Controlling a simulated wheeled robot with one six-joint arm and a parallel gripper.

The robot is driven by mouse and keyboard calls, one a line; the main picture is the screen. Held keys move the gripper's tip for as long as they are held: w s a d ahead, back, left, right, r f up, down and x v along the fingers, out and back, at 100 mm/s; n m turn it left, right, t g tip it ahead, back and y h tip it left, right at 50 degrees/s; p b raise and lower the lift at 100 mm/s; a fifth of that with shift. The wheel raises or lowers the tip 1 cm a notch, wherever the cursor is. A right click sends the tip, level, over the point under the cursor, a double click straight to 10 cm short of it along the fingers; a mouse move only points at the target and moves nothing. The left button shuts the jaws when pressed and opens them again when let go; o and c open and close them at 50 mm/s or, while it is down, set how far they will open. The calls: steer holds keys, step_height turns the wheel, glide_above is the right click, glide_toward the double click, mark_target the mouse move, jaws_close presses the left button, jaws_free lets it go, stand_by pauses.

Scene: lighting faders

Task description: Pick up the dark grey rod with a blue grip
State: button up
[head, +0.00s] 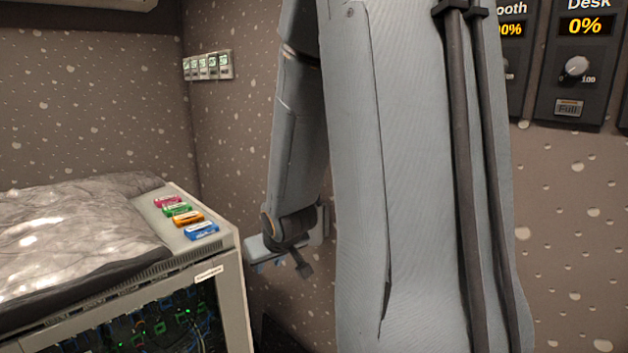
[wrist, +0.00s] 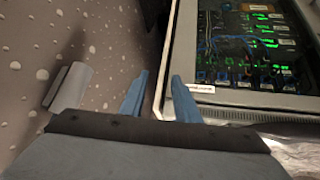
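I cannot make out the dark grey rod with a blue grip in either view. My gripper (head: 269,265) hangs low beside the right side of the cabinet in the head view, partly hidden by my own arm. In the wrist view, the two blue fingers of my gripper (wrist: 160,77) stand apart with nothing visible between them. They point toward the cabinet's edge and the speckled wall.
A light-framed cabinet (head: 230,272) with lit electronics stands at left; it also shows in the wrist view (wrist: 180,60). Pink, green, orange and blue blocks (head: 187,218) lie on its top beside a crumpled grey cover (head: 75,230). Wall panels with knobs (head: 575,70) are at right.

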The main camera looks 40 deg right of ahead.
steer(key=w+d+r+t+b, duration=0.1)
steer(key=d+r+t, duration=0.25)
steer(key=d, duration=0.35)
steer(key=w+d+r+t+h+b, duration=0.1)
steer(key=d+r+t, duration=0.25)
steer(key=d, duration=0.35)
steer(key=w+d+r+t+b, duration=0.1)
steer(key=d+r+t, duration=0.2)
steer(key=d+r, duration=0.3)
steer(key=w+d+f+p, duration=0.1)
steer(key=w+d+p, duration=0.2)
steer(key=w, duration=0.7)
steer(key=shift+w+f+p, duration=0.25)
steer(key=shift+p, duration=0.4)
jaws_close()
steer(key=shift+r, duration=0.1)
